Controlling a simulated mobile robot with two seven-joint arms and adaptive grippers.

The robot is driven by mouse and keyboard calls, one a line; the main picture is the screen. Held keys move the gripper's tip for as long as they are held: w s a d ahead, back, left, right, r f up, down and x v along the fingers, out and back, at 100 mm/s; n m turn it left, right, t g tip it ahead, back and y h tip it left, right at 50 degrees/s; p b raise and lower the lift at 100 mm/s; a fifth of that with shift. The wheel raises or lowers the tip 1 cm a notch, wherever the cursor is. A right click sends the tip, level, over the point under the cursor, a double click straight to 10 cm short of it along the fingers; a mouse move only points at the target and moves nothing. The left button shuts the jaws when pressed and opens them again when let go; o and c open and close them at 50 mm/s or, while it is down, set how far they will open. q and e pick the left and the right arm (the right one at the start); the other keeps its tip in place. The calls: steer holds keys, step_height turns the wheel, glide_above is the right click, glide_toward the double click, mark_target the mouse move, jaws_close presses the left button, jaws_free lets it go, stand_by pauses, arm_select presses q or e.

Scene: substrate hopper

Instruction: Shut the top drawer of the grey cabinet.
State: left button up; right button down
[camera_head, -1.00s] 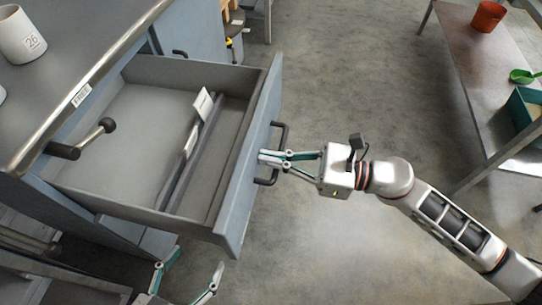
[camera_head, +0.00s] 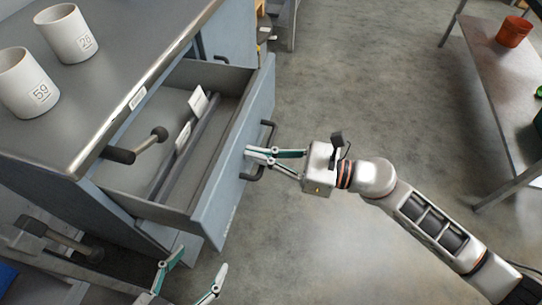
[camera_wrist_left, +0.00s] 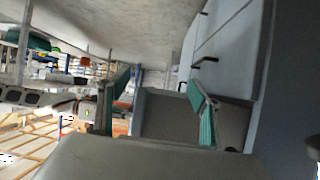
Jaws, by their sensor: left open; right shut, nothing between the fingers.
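The top drawer (camera_head: 209,190) of the grey cabinet (camera_head: 112,84) is partly open in the head view. Inside it are a long divider and white cards. Its dark bar handle (camera_head: 262,176) is on the front panel. My right gripper (camera_head: 249,154) is shut with nothing between its fingers, its tips against or very near the drawer front beside the handle; exact contact is hard to tell. My left gripper (camera_head: 199,272) is open and empty at the bottom of the head view, below the drawer. Its fingers also show in the left wrist view (camera_wrist_left: 160,100).
Two white numbered mugs (camera_head: 66,33) (camera_head: 29,83) stand on the cabinet top. A dark-knobbed lever (camera_head: 137,146) projects over the drawer. A metal table (camera_head: 490,70) with an orange pot (camera_head: 514,31) stands at right. The floor between is clear.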

steer(key=x, duration=1.4)
steer(key=shift+a, duration=0.15)
steer(key=x, duration=0.5)
steer(key=shift+f+b, duration=0.1)
steer(key=shift+b, duration=0.2)
steer(key=shift+w+a, duration=0.2)
steer(key=shift+a, duration=0.35)
arm_select(q)
steer(key=shift+w, duration=0.1)
arm_select(e)
steer(key=shift+a+r, duration=0.1)
steer(key=shift+r, duration=0.1)
arm_select(q)
steer(key=shift+a, duration=0.1)
